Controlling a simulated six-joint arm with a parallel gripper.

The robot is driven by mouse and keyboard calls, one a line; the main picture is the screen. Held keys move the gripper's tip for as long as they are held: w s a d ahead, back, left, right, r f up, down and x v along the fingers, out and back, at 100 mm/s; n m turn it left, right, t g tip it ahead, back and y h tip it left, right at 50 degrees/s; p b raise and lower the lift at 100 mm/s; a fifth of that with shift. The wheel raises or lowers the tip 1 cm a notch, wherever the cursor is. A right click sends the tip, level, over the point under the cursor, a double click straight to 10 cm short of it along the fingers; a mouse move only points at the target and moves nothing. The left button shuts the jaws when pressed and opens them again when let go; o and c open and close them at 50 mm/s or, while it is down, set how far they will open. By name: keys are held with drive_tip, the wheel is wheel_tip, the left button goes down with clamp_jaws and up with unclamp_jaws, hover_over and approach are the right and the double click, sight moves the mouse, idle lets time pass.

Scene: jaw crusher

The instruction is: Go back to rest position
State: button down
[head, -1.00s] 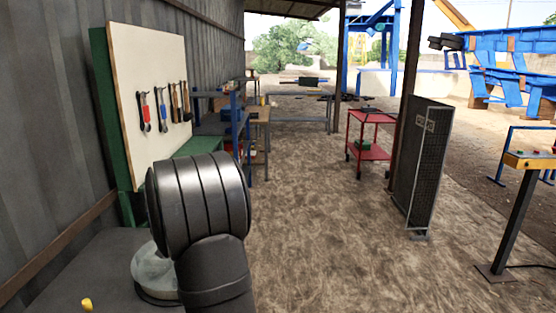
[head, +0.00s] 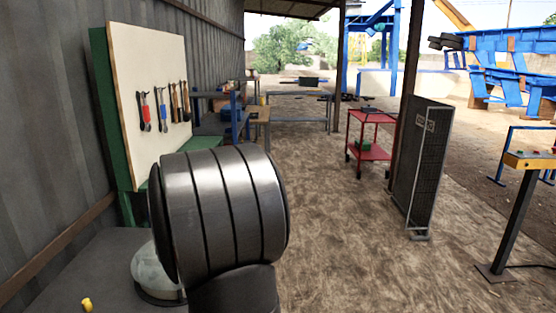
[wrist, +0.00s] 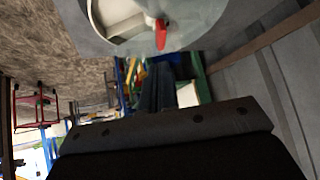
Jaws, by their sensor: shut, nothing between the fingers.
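My arm's thick dark metal links fill the lower left middle of the head view, above a dark table top (head: 75,275). My gripper's fingertips do not show in the head view. In the wrist view, the dark body of my gripper (wrist: 170,128) spans the bottom, its straight edge dotted with small holes. It is shut and nothing shows in its grasp.
A tool board (head: 150,90) with hanging tools stands by the corrugated wall at left. Workbenches stand farther back. A red cart (head: 370,152), a dark upright mesh-faced unit (head: 422,165) and a yellow control panel (head: 530,160) stand at right. The ground between is open.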

drive_tip(key=shift+n+t, duration=0.3)
drive_tip(key=shift+n, duration=0.2)
drive_tip(key=shift+x, duration=2.9)
drive_tip(key=shift+w+r, duration=0.15)
